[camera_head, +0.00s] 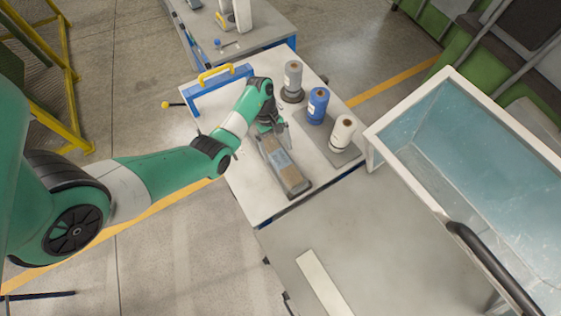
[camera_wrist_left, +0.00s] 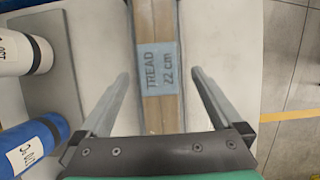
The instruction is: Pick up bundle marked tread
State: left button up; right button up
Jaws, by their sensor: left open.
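The bundle marked tread (camera_head: 292,179) is a long wooden piece lying on the white table. In the left wrist view the bundle (camera_wrist_left: 155,20) carries a blue-grey label (camera_wrist_left: 158,69) reading "TREAD 22 cm". My left gripper (camera_head: 272,128) is over the far part of the bundle in the head view. In the left wrist view my left gripper (camera_wrist_left: 160,78) is open, with one finger on each side of the bundle and a gap on both sides. The gripper's height above the table is hard to tell. My right gripper is not in view.
A grey spool (camera_head: 292,78), a blue spool (camera_head: 317,103) and a white spool (camera_head: 342,130) stand right of the bundle. A blue frame with a yellow handle (camera_head: 215,75) is at the table's back left. A large glass-like tank (camera_head: 455,160) stands at right.

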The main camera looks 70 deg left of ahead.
aim_at(280, 158)
pick_arm(q)
jog(key=x, duration=0.1)
jog(key=b+x, duration=0.1)
jog(key=x, duration=0.2)
jog(key=shift+w+a+f, duration=0.15)
jog(key=shift+f, duration=0.25)
jog(key=shift+d+f, duration=0.2)
jog(key=shift+f, duration=0.15)
jog(key=shift+r, duration=0.1)
grip_shut()
